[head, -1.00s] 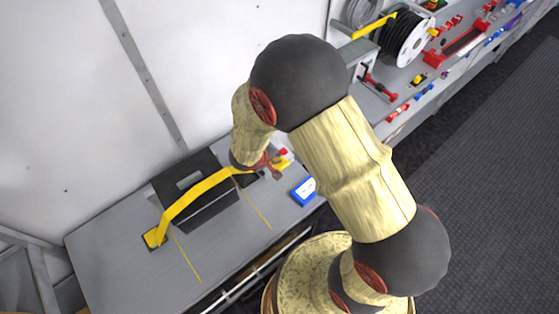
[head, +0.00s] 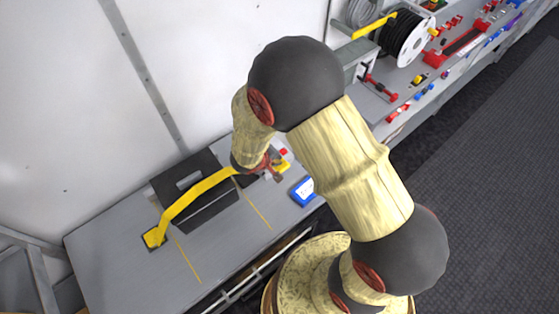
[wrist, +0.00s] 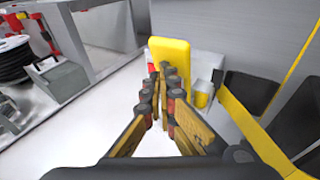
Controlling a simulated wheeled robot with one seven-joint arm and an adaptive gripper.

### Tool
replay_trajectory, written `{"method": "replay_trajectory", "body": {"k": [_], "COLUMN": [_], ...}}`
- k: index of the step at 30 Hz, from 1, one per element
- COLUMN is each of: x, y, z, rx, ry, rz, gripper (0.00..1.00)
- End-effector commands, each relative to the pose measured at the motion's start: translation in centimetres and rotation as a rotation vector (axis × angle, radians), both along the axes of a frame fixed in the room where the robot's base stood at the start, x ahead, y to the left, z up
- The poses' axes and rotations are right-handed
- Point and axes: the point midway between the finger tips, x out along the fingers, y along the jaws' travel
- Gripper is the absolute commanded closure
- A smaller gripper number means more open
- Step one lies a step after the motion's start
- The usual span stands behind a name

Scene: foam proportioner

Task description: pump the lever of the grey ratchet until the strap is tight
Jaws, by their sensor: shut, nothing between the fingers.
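The yellow strap (head: 190,204) runs over a black case on the grey bench and also shows in the wrist view (wrist: 252,132). At its right end, mostly hidden behind my wrist in the head view, is the grey ratchet (wrist: 208,68). Its lever has a yellow grip (wrist: 172,52), which stands up just beyond my fingertips in the wrist view. My gripper (wrist: 164,78) is shut with nothing between its fingers. The fingertips overlap the lower part of the yellow grip in the picture; I cannot tell whether they touch it. In the head view my gripper (head: 272,167) is beside the ratchet.
The black case (head: 212,212) stands under the strap, against the white wall. A blue and white box (head: 302,191) lies on the bench (head: 115,250) right of my gripper. A cable reel (head: 406,38) and several red fittings are farther right. The bench's front left is clear.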

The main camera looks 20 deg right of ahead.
Motion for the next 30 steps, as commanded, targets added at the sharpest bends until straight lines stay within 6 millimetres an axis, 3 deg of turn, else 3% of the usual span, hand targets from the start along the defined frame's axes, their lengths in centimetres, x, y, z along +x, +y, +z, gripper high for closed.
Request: {"method": "replay_trajectory", "body": {"k": [30], "x": [-0.43], "y": [-0.14], "z": [-1.10], "rx": [0.000], "ry": [0.001], "rz": [-0.001], "gripper": [1.00]}}
